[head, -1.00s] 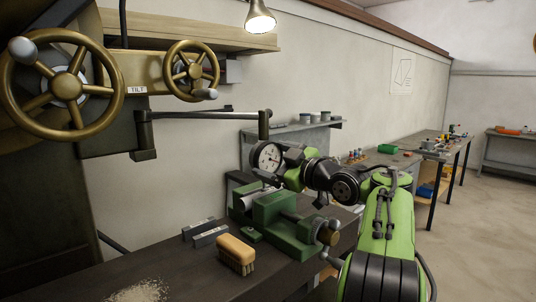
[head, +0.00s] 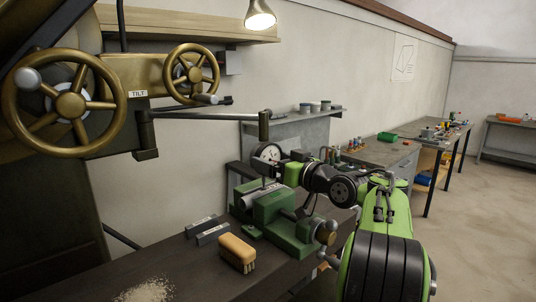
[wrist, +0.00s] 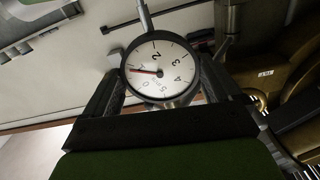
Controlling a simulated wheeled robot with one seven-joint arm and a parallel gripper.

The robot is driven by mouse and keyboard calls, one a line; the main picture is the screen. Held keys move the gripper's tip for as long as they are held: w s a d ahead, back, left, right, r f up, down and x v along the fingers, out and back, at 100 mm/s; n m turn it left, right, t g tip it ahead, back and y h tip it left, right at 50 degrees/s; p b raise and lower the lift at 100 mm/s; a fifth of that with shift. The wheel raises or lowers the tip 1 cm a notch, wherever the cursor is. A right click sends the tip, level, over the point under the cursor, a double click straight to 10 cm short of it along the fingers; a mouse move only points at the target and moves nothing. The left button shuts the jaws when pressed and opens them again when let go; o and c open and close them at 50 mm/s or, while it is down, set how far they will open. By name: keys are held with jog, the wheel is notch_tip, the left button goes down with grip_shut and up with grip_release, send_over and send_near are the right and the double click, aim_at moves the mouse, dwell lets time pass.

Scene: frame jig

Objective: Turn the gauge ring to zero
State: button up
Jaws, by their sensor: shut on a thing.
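The round dial gauge (wrist: 158,70) has a white face, a dark ring and a red needle. In the wrist view its face appears turned, and the needle points left, near the 1 and away from the 0. A metal stem leaves its top edge. My gripper (wrist: 160,84) has one finger on either side of the gauge and is shut on its ring. In the head view the gauge (head: 266,155) hangs below a dark support arm (head: 264,124), and my gripper (head: 288,170) reaches it from the right, hiding part of it.
A green vise (head: 272,212) stands just below the gauge. A brush (head: 237,252), grey blocks (head: 207,230) and pale shavings (head: 145,291) lie on the bench. Brass handwheels (head: 70,104) are at upper left. A shelf with jars (head: 315,107) is behind.

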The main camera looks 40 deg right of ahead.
jog(key=shift+r+m+p, duration=0.1)
jog(key=shift+m+p, duration=2.2)
jog(key=shift+m, duration=0.5)
jog(key=o, duration=0.5)
jog(key=s+b, duration=0.2)
jog(key=s, duration=0.5)
jog(key=shift+d+b, duration=0.1)
jog(key=shift+b, duration=0.3)
